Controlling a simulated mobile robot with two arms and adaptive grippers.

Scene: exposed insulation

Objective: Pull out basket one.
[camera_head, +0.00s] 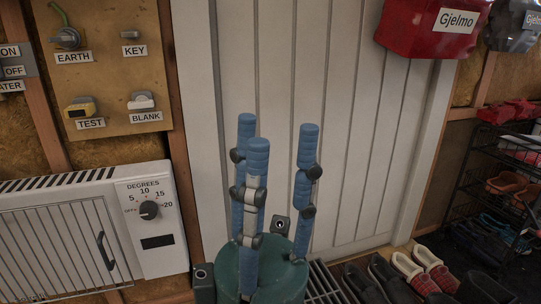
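No basket that I can identify as basket one shows in the head view. Two folded, upright shapes with blue padded links and dark joints, which I take for my arms, stand in the middle foreground above a green rounded top. I cannot pick out the fingers of my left gripper among the blue links. My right gripper cannot be made out clearly either. Nothing is seen held.
A white door (361,137) is behind. A heater (152,216) stands at left below a switch board (103,143). A red container (396,31) labelled Gjelmo hangs at upper right. A dark rack (468,186) holds shoes; more shoes (427,262) lie on the floor.

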